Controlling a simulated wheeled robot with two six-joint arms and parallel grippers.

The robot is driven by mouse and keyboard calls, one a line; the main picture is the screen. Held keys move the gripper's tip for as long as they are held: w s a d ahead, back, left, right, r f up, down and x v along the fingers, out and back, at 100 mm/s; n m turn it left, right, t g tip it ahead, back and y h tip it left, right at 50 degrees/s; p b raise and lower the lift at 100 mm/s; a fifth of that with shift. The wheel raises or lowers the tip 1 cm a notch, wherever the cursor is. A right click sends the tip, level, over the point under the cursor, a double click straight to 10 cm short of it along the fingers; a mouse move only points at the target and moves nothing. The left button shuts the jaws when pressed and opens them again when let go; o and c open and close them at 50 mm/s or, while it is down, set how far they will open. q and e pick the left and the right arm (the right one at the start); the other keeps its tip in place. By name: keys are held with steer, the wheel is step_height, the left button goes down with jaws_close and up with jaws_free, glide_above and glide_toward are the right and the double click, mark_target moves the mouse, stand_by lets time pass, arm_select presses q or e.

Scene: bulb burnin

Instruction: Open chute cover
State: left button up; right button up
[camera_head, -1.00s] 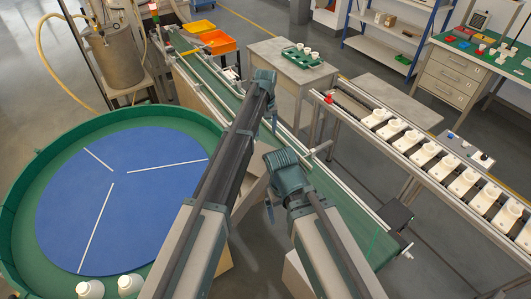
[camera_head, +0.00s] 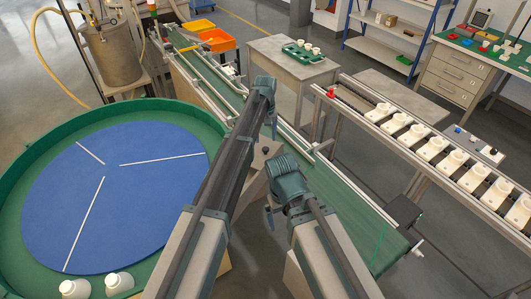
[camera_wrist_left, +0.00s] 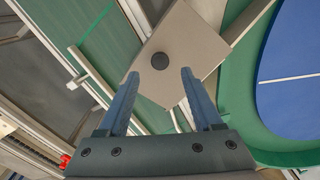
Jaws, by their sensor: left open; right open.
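A flat beige-grey cover (camera_wrist_left: 185,35) with a round dark knob (camera_wrist_left: 160,61) fills the upper middle of the left wrist view. In the head view a small part of the cover (camera_head: 261,152) shows beside my left arm. My left gripper (camera_wrist_left: 158,78) is open and empty. Its two fingertips point at the cover, with the knob lying between and just beyond them in the picture; I cannot tell the gap in depth. In the head view my left gripper (camera_head: 272,127) is the higher one. My right gripper (camera_head: 269,214) is empty, low over the conveyor's near side.
A green conveyor (camera_head: 350,215) runs diagonally past both arms.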

mark_target(266, 148)
arm_select(q)
step_height(266, 148, down, 6)
steer(key=b, duration=0.4)
steer(key=shift+r, duration=0.25)
steer(key=shift+c, duration=0.2)
jaws_close()
steer(key=shift+r, duration=0.1)
stand_by(0.8)
